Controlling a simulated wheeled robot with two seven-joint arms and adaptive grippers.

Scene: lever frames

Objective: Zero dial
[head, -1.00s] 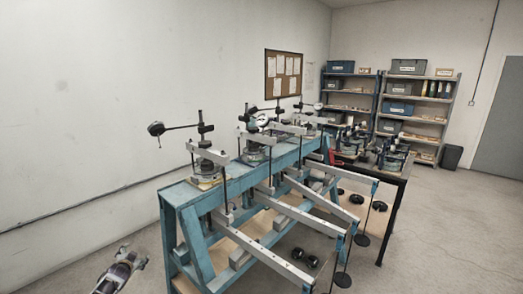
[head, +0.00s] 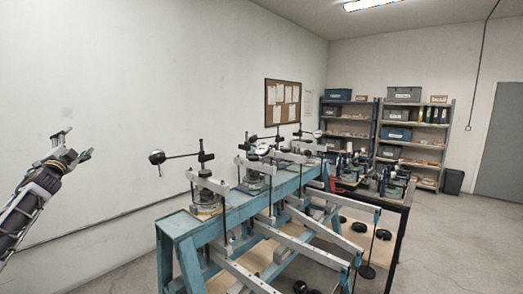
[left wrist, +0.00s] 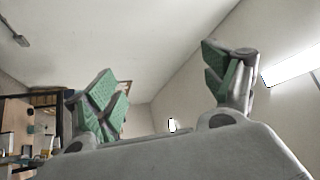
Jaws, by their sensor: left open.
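The nearest dial gauge (head: 157,157) is a small dark round gauge on a horizontal rod, clamped to an upright post (head: 201,158) at the near end of the blue lever frame (head: 185,232). Its face cannot be read from here. More gauges on posts stand farther along the frame. My left gripper (head: 76,142) is raised at the left, in front of the white wall, well to the left of the nearest dial and apart from it. In the left wrist view its green-padded fingers (left wrist: 168,85) are spread with nothing between them. My right gripper is out of view.
Long lever beams (head: 240,275) stick out from the frame toward the lower right, with black weights (head: 366,271) hanging low. Shelving (head: 412,140) and a pin board (head: 283,102) are at the back. The space between my left gripper and the nearest dial looks clear.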

